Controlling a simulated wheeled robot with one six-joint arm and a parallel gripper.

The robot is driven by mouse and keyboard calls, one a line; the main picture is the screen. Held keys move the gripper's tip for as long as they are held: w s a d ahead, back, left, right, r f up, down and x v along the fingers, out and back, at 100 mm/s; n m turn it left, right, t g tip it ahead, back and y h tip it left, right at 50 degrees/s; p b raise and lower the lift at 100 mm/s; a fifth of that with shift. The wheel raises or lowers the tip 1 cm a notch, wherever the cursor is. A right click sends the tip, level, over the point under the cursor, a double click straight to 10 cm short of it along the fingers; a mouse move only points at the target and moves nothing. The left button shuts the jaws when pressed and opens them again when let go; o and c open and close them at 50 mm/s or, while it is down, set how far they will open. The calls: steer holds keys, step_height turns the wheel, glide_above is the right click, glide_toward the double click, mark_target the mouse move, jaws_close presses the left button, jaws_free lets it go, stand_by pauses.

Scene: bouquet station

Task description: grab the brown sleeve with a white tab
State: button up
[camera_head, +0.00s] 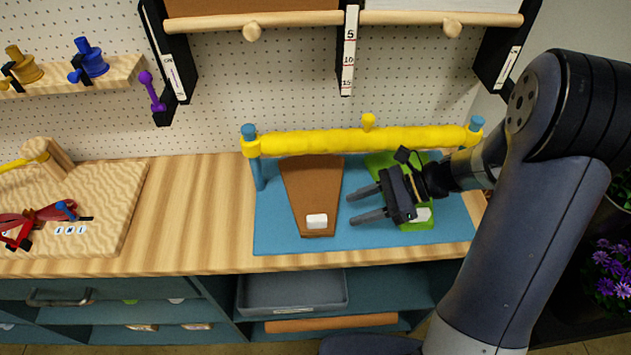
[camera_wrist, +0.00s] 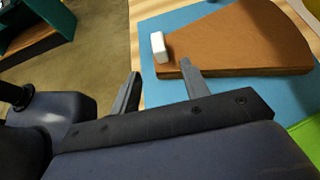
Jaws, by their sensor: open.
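The brown sleeve (camera_head: 312,185) lies flat on the blue mat, wide end toward the back under the yellow bar and narrow end toward the front. Its white tab (camera_head: 317,221) sits at the narrow end. In the wrist view the sleeve (camera_wrist: 240,38) and the white tab (camera_wrist: 159,47) show beyond the fingers. My gripper (camera_head: 366,205) is open and empty, just right of the sleeve, with its fingers pointing left toward it. In the wrist view one fingertip (camera_wrist: 160,78) overlaps the sleeve's near edge; I cannot tell whether it touches.
A green sleeve (camera_head: 428,226) with a white tab lies to the right, partly hidden by my gripper. The yellow bar (camera_head: 360,140) on blue posts spans the back of the blue mat (camera_head: 275,238). A wavy-patterned board (camera_head: 110,215) with red tools lies left; bare wood between is clear.

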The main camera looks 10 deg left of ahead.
mark_target(324, 217)
steer(key=p+x, duration=0.1)
steer(key=x, duration=0.8)
steer(key=shift+r+p, duration=0.1)
steer(key=shift+p, duration=0.25)
steer(key=shift+c, duration=0.3)
jaws_close()
